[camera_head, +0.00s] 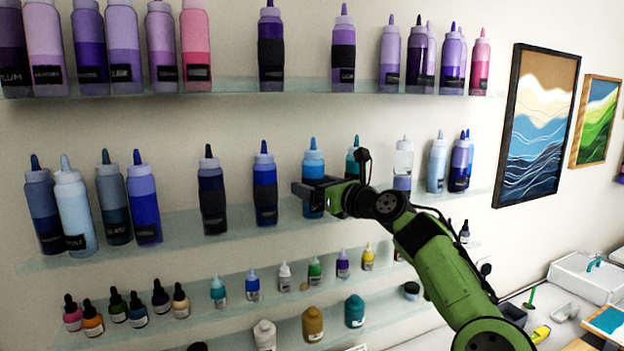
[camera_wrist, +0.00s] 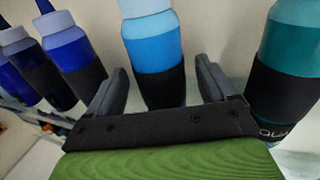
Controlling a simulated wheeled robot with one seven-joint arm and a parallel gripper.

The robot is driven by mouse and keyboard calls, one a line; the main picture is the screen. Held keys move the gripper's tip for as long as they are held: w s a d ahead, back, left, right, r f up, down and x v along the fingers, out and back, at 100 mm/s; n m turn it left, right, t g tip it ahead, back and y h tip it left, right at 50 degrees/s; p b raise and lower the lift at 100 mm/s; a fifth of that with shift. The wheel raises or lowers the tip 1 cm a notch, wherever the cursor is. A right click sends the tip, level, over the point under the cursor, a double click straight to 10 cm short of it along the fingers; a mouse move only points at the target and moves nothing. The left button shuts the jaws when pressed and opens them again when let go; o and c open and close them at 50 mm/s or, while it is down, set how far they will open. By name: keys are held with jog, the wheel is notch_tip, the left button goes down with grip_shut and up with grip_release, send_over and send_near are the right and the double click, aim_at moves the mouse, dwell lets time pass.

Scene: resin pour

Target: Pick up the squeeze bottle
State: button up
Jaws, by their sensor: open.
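A bright blue squeeze bottle (camera_head: 313,168) with a dark band stands upright on the middle glass shelf. In the wrist view the same blue bottle (camera_wrist: 154,50) stands between the two fingers of my gripper (camera_wrist: 160,85). The fingers are open, one on each side of it, with a visible gap on the right; contact on the left is unclear. In the head view my gripper (camera_head: 312,192) is at the bottle's lower half and partly covers it. Neighbouring squeeze bottles are dark blue (camera_head: 264,188) on the left and teal (camera_head: 353,158) on the right.
The middle shelf (camera_head: 180,226) holds more bottles on both sides. The teal bottle (camera_wrist: 290,80) is close to my right finger. Another shelf of bottles (camera_head: 230,86) is above, and small dropper bottles (camera_head: 218,292) stand below. Framed pictures (camera_head: 540,125) hang at the right.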

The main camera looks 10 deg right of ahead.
jog(key=shift+s+d+f, duration=0.1)
jog(key=shift+s+d, duration=0.05)
jog(key=shift+s, duration=0.1)
jog(key=shift+c, duration=1.9)
jog(key=c, duration=0.9)
